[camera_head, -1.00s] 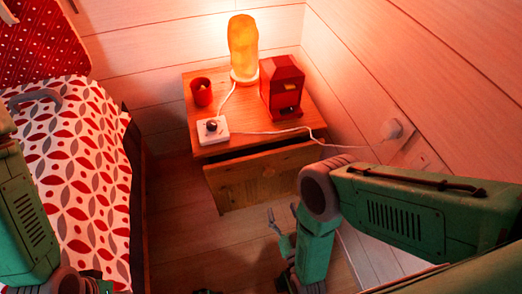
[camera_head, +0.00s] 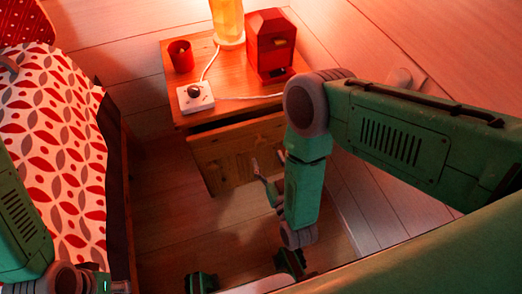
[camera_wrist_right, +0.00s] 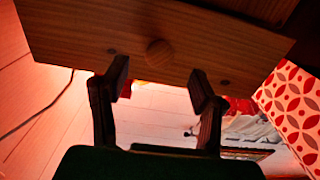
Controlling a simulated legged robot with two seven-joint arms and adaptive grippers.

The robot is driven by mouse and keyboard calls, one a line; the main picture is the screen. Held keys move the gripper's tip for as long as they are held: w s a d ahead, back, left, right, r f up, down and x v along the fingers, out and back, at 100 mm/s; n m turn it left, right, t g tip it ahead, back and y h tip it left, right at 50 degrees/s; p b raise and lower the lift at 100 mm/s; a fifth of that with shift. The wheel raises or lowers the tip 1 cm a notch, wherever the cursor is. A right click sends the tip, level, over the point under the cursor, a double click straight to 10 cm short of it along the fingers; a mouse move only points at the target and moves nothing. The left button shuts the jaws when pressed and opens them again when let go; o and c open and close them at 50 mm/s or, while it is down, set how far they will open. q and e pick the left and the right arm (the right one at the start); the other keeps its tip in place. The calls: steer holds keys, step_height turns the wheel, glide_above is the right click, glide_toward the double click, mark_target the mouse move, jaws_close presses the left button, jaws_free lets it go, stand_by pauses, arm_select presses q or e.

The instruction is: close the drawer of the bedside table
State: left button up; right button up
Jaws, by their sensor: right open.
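The wooden bedside table (camera_head: 230,114) stands against the wall. Its drawer (camera_head: 235,152) is partly pulled out, with a dark gap between its front and the tabletop. The wrist view shows the drawer front (camera_wrist_right: 80,30) close up, with a round wooden knob (camera_wrist_right: 159,53). My right gripper (camera_head: 269,166) is open and empty in front of the drawer's right half. In the wrist view its two fingers (camera_wrist_right: 158,88) are spread, one on each side of the knob in the picture. I cannot tell whether they touch the front.
On the tabletop are a red cup (camera_head: 180,58), a white socket box (camera_head: 195,97), a glowing lamp (camera_head: 228,22) and a red house-shaped lantern (camera_head: 268,45). A bed (camera_head: 55,150) with patterned bedding stands at left. Wooden floor (camera_head: 175,215) is clear before the table.

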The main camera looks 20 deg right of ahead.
mark_target(262, 146)
steer(key=w+b, duration=0.3)
steer(key=w, duration=0.2)
steer(key=shift+a+b, duration=0.1)
steer(key=shift+b, duration=0.2)
steer(key=shift+w, duration=0.5)
jaws_close()
